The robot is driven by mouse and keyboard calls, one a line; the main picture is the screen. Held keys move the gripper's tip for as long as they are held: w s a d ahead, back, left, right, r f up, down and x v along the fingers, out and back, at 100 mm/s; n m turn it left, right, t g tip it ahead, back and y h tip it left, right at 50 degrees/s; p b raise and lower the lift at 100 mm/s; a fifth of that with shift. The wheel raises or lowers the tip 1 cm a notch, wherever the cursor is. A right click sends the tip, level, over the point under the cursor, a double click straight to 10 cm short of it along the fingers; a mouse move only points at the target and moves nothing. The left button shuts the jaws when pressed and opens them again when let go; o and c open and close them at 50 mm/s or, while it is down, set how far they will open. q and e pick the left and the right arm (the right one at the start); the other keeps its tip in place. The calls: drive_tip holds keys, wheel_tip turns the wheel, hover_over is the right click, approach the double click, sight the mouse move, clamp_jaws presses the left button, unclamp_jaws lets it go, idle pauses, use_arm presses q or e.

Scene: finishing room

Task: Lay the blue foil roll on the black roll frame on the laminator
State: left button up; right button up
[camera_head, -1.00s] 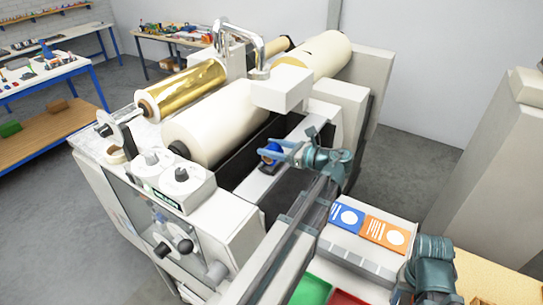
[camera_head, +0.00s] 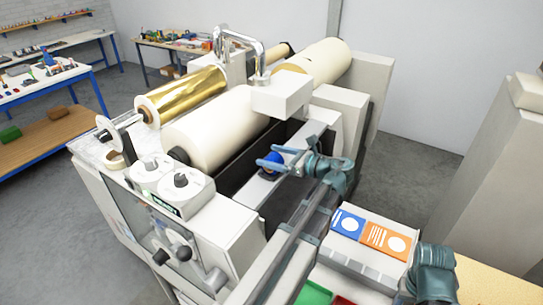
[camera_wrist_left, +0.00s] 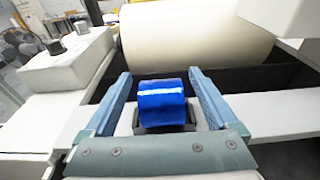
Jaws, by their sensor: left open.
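The blue foil roll (camera_head: 273,158) lies on the black roll frame on the laminator (camera_head: 228,222), beside the large cream roll. In the left wrist view the blue foil roll (camera_wrist_left: 161,103) sits level in the black roll frame (camera_wrist_left: 166,128), which shows below and beside it. My left gripper (camera_head: 265,159) is at the roll. In the left wrist view its fingers (camera_wrist_left: 159,75) stand open on either side of the roll, with a gap to each side. My right gripper is not in view.
A large cream roll (camera_head: 222,127) and a gold foil roll (camera_head: 190,93) lie behind the frame. A white block (camera_head: 282,94) overhangs close to my left gripper. Blue and orange cards (camera_head: 385,240) lie at the right. Knobs (camera_head: 180,181) stand at the left.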

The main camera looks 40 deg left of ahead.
use_arm(q)
drive_tip(key=w+d+r+p, duration=0.1)
drive_tip(key=d+r, duration=0.1)
drive_tip(key=d, duration=0.9)
drive_tip(key=shift+w+d+p, duration=0.15)
drive_tip(key=shift+d+p, duration=0.1)
drive_tip(key=shift+p, duration=0.1)
drive_tip(key=shift+f, duration=0.1)
drive_tip(key=s+d+f+n+h, duration=0.4)
drive_tip(key=d+f+h, duration=0.1)
drive_tip(key=d, duration=0.4)
drive_tip(key=s+d+f+n+h, duration=0.4)
drive_tip(key=d+f, duration=0.3)
drive_tip(key=d, duration=0.2)
drive_tip(key=s+d+f+n+t+h, duration=0.1)
drive_tip(key=s+d+f+n+h, duration=0.3)
drive_tip(key=d, duration=0.5)
wheel_tip(320, 180, down, 2)
drive_tip(key=shift+d+f+n+h, duration=0.2)
drive_tip(key=shift+n+h, duration=0.4)
drive_tip(key=shift+h, duration=0.4)
